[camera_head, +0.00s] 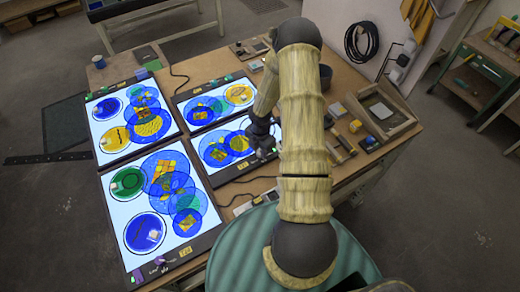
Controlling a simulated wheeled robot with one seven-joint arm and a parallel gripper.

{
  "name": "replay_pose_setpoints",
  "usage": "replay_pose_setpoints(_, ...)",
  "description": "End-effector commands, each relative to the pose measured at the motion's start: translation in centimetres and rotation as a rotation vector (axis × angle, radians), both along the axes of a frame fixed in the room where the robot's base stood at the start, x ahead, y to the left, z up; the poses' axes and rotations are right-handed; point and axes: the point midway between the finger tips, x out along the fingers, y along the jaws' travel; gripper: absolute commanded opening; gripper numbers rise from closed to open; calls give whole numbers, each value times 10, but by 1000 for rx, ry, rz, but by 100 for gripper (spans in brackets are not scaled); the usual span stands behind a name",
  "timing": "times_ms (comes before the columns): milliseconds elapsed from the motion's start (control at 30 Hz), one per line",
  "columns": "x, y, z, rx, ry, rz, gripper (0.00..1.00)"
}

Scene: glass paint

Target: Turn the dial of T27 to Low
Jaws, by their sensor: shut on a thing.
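Several lit light panels with blue, green and yellow glass discs lie on the table. Their labels are too small to read, so I cannot tell by its tag which is T27. My gripper (264,150) points down at the right edge of the middle-right panel (204,166). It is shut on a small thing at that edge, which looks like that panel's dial. The fingers and my arm hide the dial, so its setting cannot be read. The large front-left panel (128,241) has a small purple part on its front edge.
The brown table (238,196) has dark cables running between the panels. A green workbench (484,68) stands further right. My arm covers the table's middle.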

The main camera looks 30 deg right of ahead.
Motion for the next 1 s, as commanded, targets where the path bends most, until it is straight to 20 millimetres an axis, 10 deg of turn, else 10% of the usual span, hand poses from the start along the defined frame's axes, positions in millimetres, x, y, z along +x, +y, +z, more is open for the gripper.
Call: replay_pose_setpoints(1000,1,-1,-1,-1,-4,-718,4)
